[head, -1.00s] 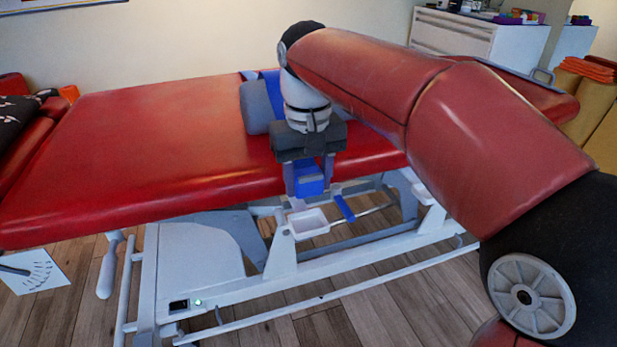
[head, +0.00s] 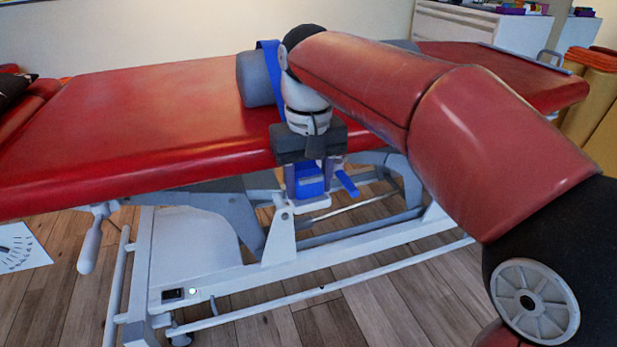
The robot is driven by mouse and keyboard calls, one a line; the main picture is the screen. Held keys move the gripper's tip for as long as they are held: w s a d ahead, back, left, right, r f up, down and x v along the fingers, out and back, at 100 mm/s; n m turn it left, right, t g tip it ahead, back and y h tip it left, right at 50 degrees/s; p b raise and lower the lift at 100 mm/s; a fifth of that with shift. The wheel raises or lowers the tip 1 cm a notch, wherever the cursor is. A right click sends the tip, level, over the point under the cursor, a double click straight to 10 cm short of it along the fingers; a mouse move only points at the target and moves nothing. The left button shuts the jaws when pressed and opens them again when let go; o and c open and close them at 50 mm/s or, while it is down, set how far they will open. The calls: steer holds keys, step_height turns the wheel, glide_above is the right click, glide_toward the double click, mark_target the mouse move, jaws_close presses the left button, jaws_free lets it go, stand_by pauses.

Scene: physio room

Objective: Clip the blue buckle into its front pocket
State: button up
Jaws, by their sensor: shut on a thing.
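My gripper (head: 311,189) points down in front of the couch's near edge. It is shut on the blue buckle (head: 309,181), which shows between the two fingers. A small white open-topped holder (head: 305,208), perhaps the front pocket, is right at the fingertips, low on the couch frame. The gripper and buckle hide most of it, so I cannot tell whether the buckle is inside it. A blue strap (head: 268,62) runs over a grey bolster (head: 256,78) on the couch. A short blue strip (head: 347,183) sticks out just right of the fingers.
The red padded couch (head: 150,120) fills the middle, on a white metal frame (head: 240,275). A grey hand lever (head: 90,245) hangs at its left. A white drawer cabinet (head: 470,35) stands behind at the right. Wooden floor (head: 350,320) lies clear in front.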

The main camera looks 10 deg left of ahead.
mark_target(309, 173)
steer(key=shift+f, duration=0.55)
steer(key=o, duration=1.2)
steer(key=shift+o, duration=0.9)
step_height(309, 173, up, 9)
steer(key=p, duration=0.3)
steer(key=shift+f, duration=0.1)
steer(key=shift+d, duration=0.1)
